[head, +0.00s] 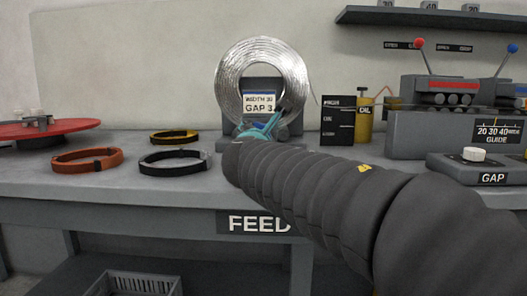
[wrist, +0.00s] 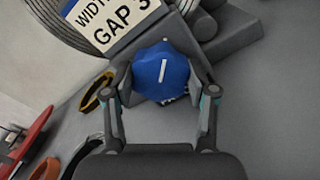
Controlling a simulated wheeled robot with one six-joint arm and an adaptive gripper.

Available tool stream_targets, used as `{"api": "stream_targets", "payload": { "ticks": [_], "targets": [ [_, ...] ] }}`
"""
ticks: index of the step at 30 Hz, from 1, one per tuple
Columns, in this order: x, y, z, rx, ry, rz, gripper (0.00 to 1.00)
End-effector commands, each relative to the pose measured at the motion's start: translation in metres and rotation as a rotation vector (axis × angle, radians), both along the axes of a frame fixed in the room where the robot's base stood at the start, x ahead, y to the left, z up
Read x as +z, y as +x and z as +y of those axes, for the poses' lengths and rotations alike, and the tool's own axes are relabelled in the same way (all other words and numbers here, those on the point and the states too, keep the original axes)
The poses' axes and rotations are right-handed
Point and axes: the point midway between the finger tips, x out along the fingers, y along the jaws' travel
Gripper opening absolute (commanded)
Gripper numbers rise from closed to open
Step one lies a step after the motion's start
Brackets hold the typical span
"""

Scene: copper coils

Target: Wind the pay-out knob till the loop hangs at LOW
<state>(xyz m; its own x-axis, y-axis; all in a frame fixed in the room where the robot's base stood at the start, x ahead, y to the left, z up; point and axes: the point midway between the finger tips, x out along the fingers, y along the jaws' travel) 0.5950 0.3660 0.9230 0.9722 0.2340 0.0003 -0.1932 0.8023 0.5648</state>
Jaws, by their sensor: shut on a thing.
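The blue pay-out knob (wrist: 150,78) has a white line, which stands nearly upright in the wrist view. My gripper (wrist: 163,80) is shut on the knob, one finger on each side. In the head view my gripper (head: 262,128) is at the front of the coil stand, and my arm hides part of that area. A silvery coil (head: 236,62) stands upright behind the label "WIDTH 30 GAP 3" (head: 259,102). A thin strand (head: 314,86) shows at the coil's right edge. I cannot make out the hanging loop or a LOW mark.
Orange (head: 87,160), black (head: 174,161) and yellow (head: 174,136) bands lie on the bench left of the stand. A red turntable (head: 50,130) is at far left. An oil can (head: 364,118), a lever unit (head: 445,95) and a GAP dial box (head: 480,168) are at right.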

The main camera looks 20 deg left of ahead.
Motion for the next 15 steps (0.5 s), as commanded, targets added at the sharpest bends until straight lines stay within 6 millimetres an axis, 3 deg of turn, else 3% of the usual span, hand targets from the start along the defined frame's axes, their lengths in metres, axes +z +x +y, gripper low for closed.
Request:
{"api": "stream_targets", "payload": {
  "ticks": [15],
  "targets": [
    [-0.0021,0.0004,-0.0003,-0.001,0.477,0.117,0.22]
  ]
}}
